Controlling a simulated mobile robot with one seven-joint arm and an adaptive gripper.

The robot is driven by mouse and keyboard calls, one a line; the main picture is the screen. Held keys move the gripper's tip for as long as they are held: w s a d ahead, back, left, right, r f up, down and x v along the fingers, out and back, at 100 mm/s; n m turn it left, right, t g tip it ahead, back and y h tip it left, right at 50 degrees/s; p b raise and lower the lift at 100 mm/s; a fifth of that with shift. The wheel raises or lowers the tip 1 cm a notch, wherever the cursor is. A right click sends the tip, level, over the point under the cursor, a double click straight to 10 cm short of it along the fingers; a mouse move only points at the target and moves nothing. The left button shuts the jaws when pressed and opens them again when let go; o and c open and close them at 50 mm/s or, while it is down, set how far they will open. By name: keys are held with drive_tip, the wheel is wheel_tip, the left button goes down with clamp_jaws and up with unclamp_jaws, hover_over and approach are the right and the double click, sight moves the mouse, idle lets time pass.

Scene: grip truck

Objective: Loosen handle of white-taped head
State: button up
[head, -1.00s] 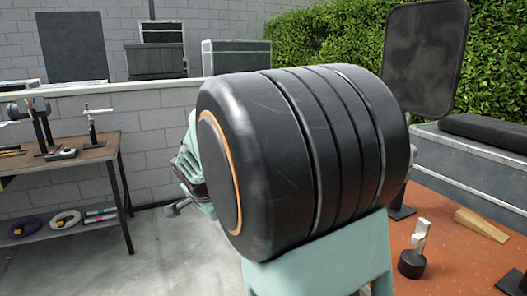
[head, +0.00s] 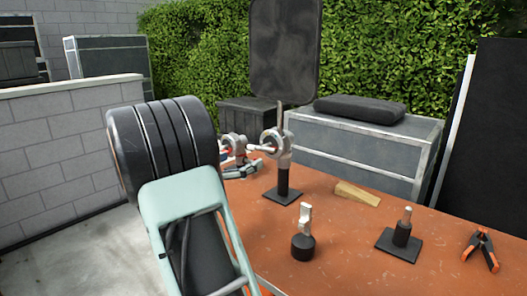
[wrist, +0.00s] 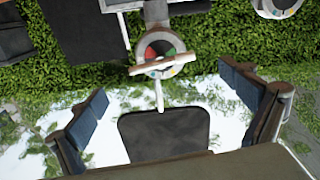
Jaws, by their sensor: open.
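A grey grip head (head: 277,147) stands on a post with a black base on the orange table, below a dark rounded panel (head: 285,48). A second round head (head: 235,146) with a red mark shows to its left. I cannot make out white tape on either. In the wrist view, which appears upside down, a round head with red and green inside (wrist: 158,50) carries a pale bar handle (wrist: 163,65). It lies beyond my gripper (wrist: 168,120), whose blue-padded fingers are wide apart and empty. My gripper is not clearly made out in the head view.
The orange table (head: 345,262) holds a wooden wedge (head: 357,193), a black base with a white upright piece (head: 304,230), a black stand (head: 401,238) and an orange-tipped clamp (head: 482,248). Grey cases (head: 365,150) stand behind. A block wall (head: 65,140) is at left.

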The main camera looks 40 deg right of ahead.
sight(261, 151)
drive_tip(key=d, duration=0.9)
drive_tip(key=shift+w+p, duration=0.35)
drive_tip(key=shift+w, duration=0.05)
drive_tip(key=shift+c, duration=0.4)
drive_tip(key=c, duration=1.1)
